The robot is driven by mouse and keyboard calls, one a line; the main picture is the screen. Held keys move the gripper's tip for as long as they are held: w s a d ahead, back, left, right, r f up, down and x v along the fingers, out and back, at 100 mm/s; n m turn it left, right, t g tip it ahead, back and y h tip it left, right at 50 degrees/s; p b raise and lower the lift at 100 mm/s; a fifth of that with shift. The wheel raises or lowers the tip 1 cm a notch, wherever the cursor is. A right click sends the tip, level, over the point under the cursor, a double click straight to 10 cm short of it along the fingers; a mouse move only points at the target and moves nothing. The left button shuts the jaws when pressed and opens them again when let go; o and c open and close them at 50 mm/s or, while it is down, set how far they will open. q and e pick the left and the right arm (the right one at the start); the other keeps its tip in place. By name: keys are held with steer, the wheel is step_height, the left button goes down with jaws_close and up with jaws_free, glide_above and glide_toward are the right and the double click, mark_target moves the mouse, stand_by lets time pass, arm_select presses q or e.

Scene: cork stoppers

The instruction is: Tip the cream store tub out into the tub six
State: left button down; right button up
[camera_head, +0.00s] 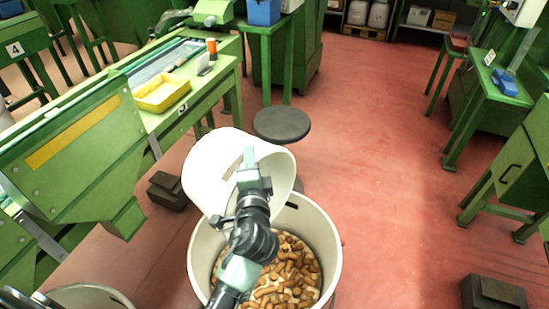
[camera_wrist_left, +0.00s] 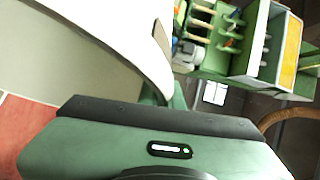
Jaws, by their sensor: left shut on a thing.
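A cream tub (camera_head: 212,165) is held tilted in the air, its mouth towards the lower right. My left gripper (camera_head: 249,168) is shut on its wall near the rim. The tub's pale wall and rim also fill the upper left of the left wrist view (camera_wrist_left: 110,45). No corks show in the visible part of its inside. Below it stands a larger cream tub (camera_head: 333,245), upright, with many brown cork stoppers (camera_head: 290,275) in it. The held tub overlaps its far left rim; I cannot tell whether they touch. No number shows on either tub. My right gripper is out of view.
A round dark stool (camera_head: 282,124) stands just behind the tubs. A green machine (camera_head: 75,165) and a bench with a yellow tray (camera_head: 162,94) are at left. Another tub's rim (camera_head: 95,290) shows at lower left. Red floor is clear at right, up to a dark block (camera_head: 494,293).

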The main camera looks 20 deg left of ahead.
mark_target(210, 138)
arm_select(q)
steer(key=shift+s+a, duration=0.1)
steer(key=shift+a, duration=0.6)
steer(key=shift+a+r+p, duration=0.1)
steer(key=shift+a+p, duration=0.3)
steer(key=shift+p, duration=0.25)
steer(key=w+a+n+g+h+p, duration=0.1)
steer(key=a+p, duration=0.3)
steer(key=w+a+n+g+h+p, duration=0.1)
steer(key=w+a+p, duration=0.1)
steer(key=p, duration=0.3)
steer(key=w+a+n+g+h+p, duration=0.1)
steer(key=w+a+g+p, duration=0.1)
steer(key=a+p, duration=0.2)
steer(key=shift+w+a+r+n, duration=0.1)
steer(key=shift+a+r+n, duration=0.1)
steer(key=shift+a, duration=0.2)
steer(key=shift+w+a+r+n, duration=0.1)
steer(key=shift+a+r+n, duration=0.1)
steer(key=shift+a, duration=0.2)
steer(key=w+a+f+n+g+h+b, duration=0.3)
steer(key=a+f+h, duration=0.3)
steer(key=f, duration=0.3)
steer(key=shift+a+n+g+h+b, duration=0.35)
steer(key=shift+n+g+h+b, duration=0.25)
steer(key=shift+n+g+b, duration=0.15)
steer(key=shift+d+r, duration=0.1)
steer(key=shift+r, duration=0.05)
